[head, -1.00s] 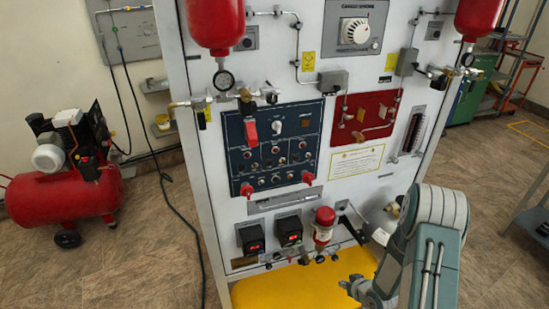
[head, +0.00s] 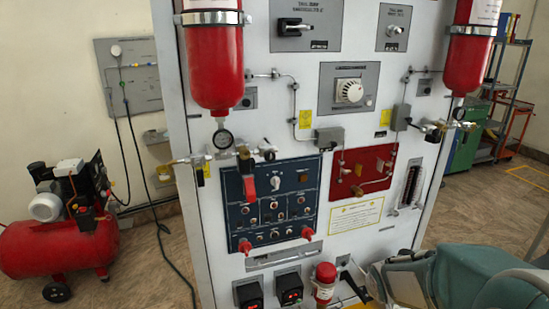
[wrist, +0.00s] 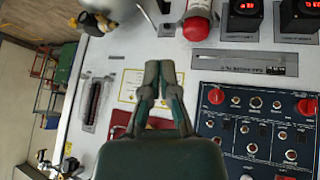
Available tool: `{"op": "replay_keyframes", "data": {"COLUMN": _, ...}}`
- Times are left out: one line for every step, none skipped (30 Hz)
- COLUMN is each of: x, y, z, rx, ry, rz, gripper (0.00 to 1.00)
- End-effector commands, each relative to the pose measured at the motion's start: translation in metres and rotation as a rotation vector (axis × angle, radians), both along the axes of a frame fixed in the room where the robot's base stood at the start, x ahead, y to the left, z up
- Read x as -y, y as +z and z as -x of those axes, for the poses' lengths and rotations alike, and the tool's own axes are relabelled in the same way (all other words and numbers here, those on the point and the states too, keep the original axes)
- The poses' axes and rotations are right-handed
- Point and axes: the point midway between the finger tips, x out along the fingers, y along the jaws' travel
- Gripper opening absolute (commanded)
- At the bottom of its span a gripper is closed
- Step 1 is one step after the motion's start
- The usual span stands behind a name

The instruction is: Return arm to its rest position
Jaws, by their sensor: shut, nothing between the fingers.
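My arm (head: 475,273) shows at the lower right of the head view, in front of the trainer's lower right side. I cannot make out the fingers clearly there. In the wrist view, my gripper (wrist: 161,72) points toward the white trainer panel (head: 395,245). Its two fingers are together with nothing between them. It overlaps the yellow-edged label (wrist: 128,88) and part of the red panel (wrist: 120,131) in that view. I cannot tell the gap to the surface, but no contact shows.
The trainer carries red cylinders (head: 215,75), a navy control panel (head: 270,205), a red-topped fitting (head: 324,282) and two red-lit displays (head: 289,289). A red compressor (head: 60,240) stands at left. A shelf rack (head: 510,85) stands at back right. Floor shows between compressor and trainer.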

Motion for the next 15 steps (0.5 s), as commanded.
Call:
{"op": "replay_keyframes", "data": {"x": -0.004, "y": 0.017, "z": 0.009, "rx": 0.006, "ry": -0.011, "rz": 0.0, "gripper": 0.0}}
{"op": "replay_keyframes", "data": {"x": -0.007, "y": 0.025, "z": 0.015, "rx": 0.003, "ry": -0.018, "rz": 0.0, "gripper": 0.0}}
{"op": "replay_keyframes", "data": {"x": -0.01, "y": 0.035, "z": 0.024, "rx": -0.001, "ry": -0.027, "rz": -0.003, "gripper": 0.0}}
{"op": "replay_keyframes", "data": {"x": -0.013, "y": 0.043, "z": 0.031, "rx": -0.005, "ry": -0.033, "rz": -0.005, "gripper": 0.0}}
{"op": "replay_keyframes", "data": {"x": -0.015, "y": 0.05, "z": 0.038, "rx": -0.007, "ry": -0.04, "rz": -0.01, "gripper": 0.0}}
{"op": "replay_keyframes", "data": {"x": -0.019, "y": 0.059, "z": 0.047, "rx": -0.013, "ry": -0.047, "rz": -0.015, "gripper": 0.0}}
{"op": "replay_keyframes", "data": {"x": -0.022, "y": 0.065, "z": 0.055, "rx": -0.016, "ry": -0.053, "rz": -0.022, "gripper": 0.0}}
{"op": "replay_keyframes", "data": {"x": -0.025, "y": 0.071, "z": 0.062, "rx": -0.019, "ry": -0.057, "rz": -0.026, "gripper": 0.0}}
{"op": "replay_keyframes", "data": {"x": -0.029, "y": 0.079, "z": 0.073, "rx": -0.024, "ry": -0.063, "rz": -0.036, "gripper": 0.0}}
{"op": "replay_keyframes", "data": {"x": -0.032, "y": 0.085, "z": 0.081, "rx": -0.027, "ry": -0.066, "rz": -0.042, "gripper": 0.0}}
{"op": "replay_keyframes", "data": {"x": -0.036, "y": 0.09, "z": 0.089, "rx": -0.031, "ry": -0.068, "rz": -0.05, "gripper": 0.0}}
{"op": "replay_keyframes", "data": {"x": -0.04, "y": 0.096, "z": 0.1, "rx": -0.037, "ry": -0.07, "rz": -0.06, "gripper": 0.0}}
{"op": "replay_keyframes", "data": {"x": -0.043, "y": 0.101, "z": 0.108, "rx": -0.041, "ry": -0.071, "rz": -0.069, "gripper": 0.0}}
{"op": "replay_keyframes", "data": {"x": -0.047, "y": 0.105, "z": 0.117, "rx": -0.045, "ry": -0.072, "rz": -0.077, "gripper": 0.0}}
{"op": "replay_keyframes", "data": {"x": -0.051, "y": 0.11, "z": 0.128, "rx": -0.052, "ry": -0.073, "rz": -0.091, "gripper": 0.0}}
